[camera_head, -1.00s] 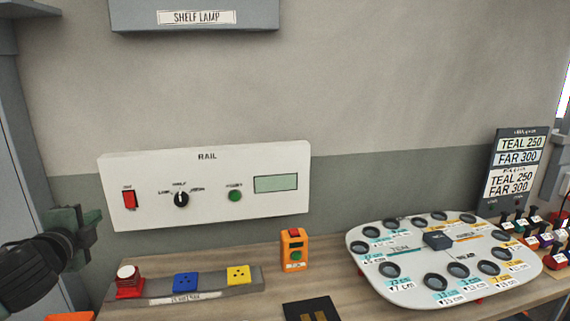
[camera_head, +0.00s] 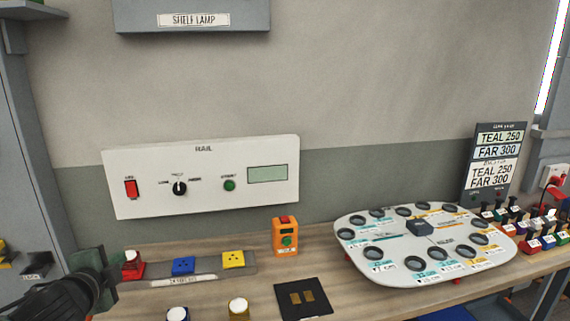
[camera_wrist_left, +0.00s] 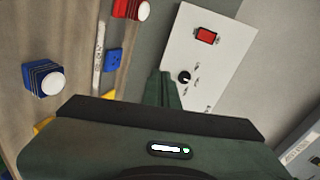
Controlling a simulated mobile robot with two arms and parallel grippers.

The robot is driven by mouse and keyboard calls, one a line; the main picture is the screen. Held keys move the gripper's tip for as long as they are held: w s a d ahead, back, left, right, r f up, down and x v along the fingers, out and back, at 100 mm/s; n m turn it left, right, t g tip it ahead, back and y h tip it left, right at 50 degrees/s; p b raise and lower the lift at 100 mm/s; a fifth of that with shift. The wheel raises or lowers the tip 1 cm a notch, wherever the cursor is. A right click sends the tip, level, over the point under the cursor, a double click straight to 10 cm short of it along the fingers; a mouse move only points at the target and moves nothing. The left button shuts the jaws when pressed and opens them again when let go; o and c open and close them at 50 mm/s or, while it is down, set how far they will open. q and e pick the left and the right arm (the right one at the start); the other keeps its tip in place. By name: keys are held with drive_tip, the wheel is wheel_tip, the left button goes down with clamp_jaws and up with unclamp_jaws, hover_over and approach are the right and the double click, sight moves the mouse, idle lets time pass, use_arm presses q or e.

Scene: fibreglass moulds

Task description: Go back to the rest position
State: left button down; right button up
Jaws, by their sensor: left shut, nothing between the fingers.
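My left gripper (camera_head: 108,262) is at the lower left of the head view, in front of the left end of the grey strip with coloured blocks. Its dark green fingers are shut and empty; they also show in the left wrist view (camera_wrist_left: 166,88), in front of the white RAIL panel (camera_wrist_left: 215,50). The gripper hides part of the table and partly overlaps the red block with a white knob (camera_head: 132,264) or stands close beside it. I cannot tell whether they touch. My right gripper is not in view.
The RAIL panel (camera_head: 205,175) stands at the wall. On the table are a blue block (camera_head: 183,266), a yellow block (camera_head: 233,260), an orange box (camera_head: 285,238), a black plate (camera_head: 318,305) and a pale board with round holes (camera_head: 360,262). Two white-topped buttons stand at the front edge.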

use_arm(q)
drive_tip(key=s+d+f+n+g+h, duration=0.1)
drive_tip(key=s+d+f+n+g, duration=0.1)
drive_tip(key=s+d+f, duration=0.55)
drive_tip(key=s+d+f+n+g+h, duration=0.1)
drive_tip(key=s+d+f+n+g, duration=0.3)
drive_tip(key=f, duration=0.7)
drive_tip(key=s+d+f+n+g, duration=0.25)
drive_tip(key=s+f, duration=0.25)
drive_tip(key=s, duration=0.6)
drive_tip(key=s+d+f+n+g, duration=0.2)
drive_tip(key=s+f+n, duration=0.25)
drive_tip(key=s, duration=0.75)
wheel_tip(320, 180, down, 25)
drive_tip(key=m, duration=0.1)
drive_tip(key=s+a+f+g, duration=0.2)
drive_tip(key=s+a+f, duration=0.1)
drive_tip(key=s+f, duration=1.4)
drive_tip(key=shift+a+f, duration=0.2)
drive_tip(key=shift+f, duration=0.05)
